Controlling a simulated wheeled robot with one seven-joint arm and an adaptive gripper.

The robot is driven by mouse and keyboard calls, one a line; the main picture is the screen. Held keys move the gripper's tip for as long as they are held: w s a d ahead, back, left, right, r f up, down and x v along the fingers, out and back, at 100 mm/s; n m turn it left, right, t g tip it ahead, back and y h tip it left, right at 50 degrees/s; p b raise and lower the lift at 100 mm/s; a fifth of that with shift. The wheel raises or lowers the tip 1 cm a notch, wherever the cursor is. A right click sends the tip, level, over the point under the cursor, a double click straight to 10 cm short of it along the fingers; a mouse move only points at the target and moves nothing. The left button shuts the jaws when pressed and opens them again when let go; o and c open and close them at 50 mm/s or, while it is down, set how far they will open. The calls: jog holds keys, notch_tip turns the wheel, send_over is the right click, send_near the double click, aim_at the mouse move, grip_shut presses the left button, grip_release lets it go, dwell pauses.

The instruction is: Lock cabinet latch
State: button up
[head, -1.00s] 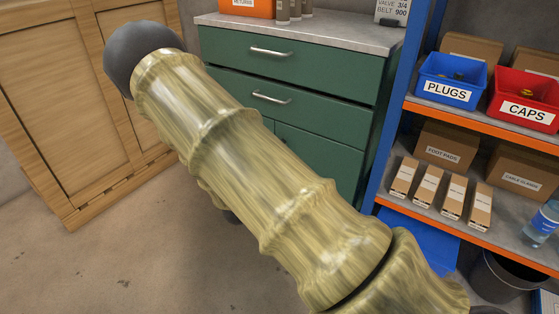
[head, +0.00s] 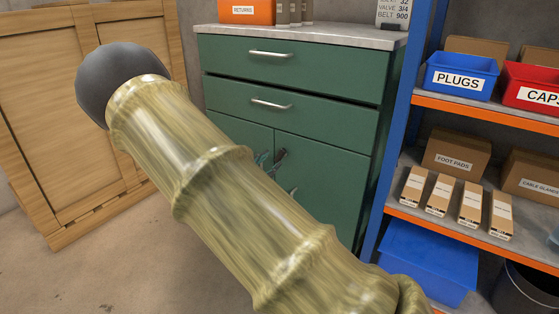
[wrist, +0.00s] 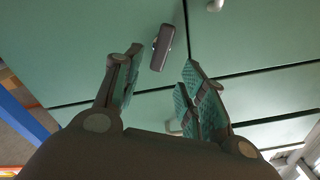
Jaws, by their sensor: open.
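The green cabinet (head: 318,165) has two drawers above two doors. The latch (wrist: 163,47) is a small dark bar in the wrist view, tilted slightly from upright. It lies beside the seam between the doors and does not appear to cross it. My gripper (wrist: 164,57) is open, with its teal-padded fingers on either side of the latch in the picture. I cannot tell whether either finger touches it. In the head view my gripper (head: 272,160) shows only partly at the doors, and my arm hides most of the left door and the latch.
Silver handles (head: 271,54) are on the drawers. A shelf rack (head: 470,108) with a blue bin (head: 461,77), a red bin (head: 533,88) and boxes stands close on the right. A blue tub (head: 428,262) sits below. A wooden cabinet (head: 55,120) stands at left; bare floor lies before it.

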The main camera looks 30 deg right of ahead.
aim_at(280, 155)
jog(key=b+x, duration=0.2)
jog(key=x, duration=0.3)
jog(key=shift+d+f, duration=0.15)
jog(key=shift+f, duration=0.05)
jog(key=shift+x, duration=0.85)
jog(key=shift+r, duration=0.15)
grip_shut()
